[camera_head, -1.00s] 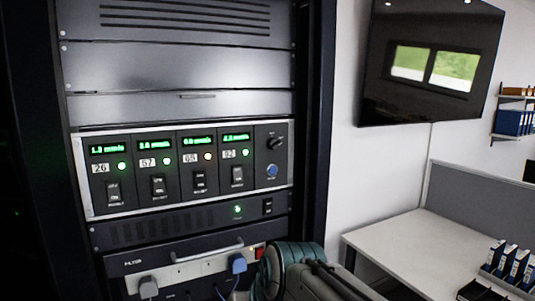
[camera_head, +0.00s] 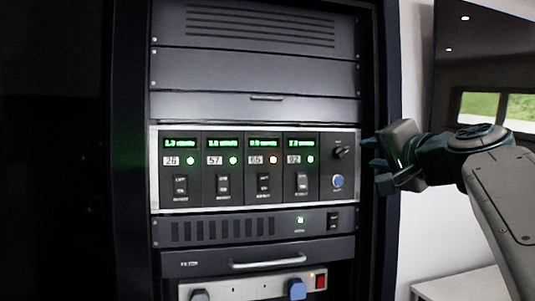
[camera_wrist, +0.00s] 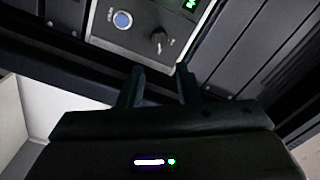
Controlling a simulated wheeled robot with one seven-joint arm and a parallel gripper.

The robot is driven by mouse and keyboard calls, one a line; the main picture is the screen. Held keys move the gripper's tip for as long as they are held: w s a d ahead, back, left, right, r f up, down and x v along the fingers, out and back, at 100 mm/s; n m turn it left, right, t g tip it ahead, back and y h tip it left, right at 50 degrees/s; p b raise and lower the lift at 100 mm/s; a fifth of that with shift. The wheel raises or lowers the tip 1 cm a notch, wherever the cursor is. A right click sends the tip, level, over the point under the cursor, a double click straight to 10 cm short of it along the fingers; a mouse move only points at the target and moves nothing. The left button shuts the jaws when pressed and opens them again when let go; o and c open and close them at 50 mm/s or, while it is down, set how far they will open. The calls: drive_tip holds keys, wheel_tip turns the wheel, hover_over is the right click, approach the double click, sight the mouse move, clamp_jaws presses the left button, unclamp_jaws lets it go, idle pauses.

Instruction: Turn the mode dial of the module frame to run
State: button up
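The module frame (camera_head: 154,170) is a silver-edged panel in the dark rack, with several numbered modules that have green displays and switches. At its right end is the small black mode dial (camera_head: 341,152), above a round blue button (camera_head: 337,181). My gripper (camera_head: 370,164) is just right of this end, apart from the dial. In the wrist view the dial (camera_wrist: 158,38) lies ahead of and between my two fingertips (camera_wrist: 160,68), which are spread with nothing between them. The blue button (camera_wrist: 122,19) is to its left. The dial's labels are too small to read.
The rack's right post (camera_head: 385,240) stands beside the panel, close to my gripper. A dark screen (camera_head: 490,70) hangs on the wall at the right.

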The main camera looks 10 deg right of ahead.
sight(345, 153)
drive_tip(key=w+p, duration=0.1)
drive_tip(key=w, duration=0.8)
drive_tip(key=shift+w+a+p, duration=0.15)
drive_tip(key=shift+w+p, duration=0.2)
drive_tip(key=shift+f, duration=0.1)
drive_tip(key=c, duration=0.6)
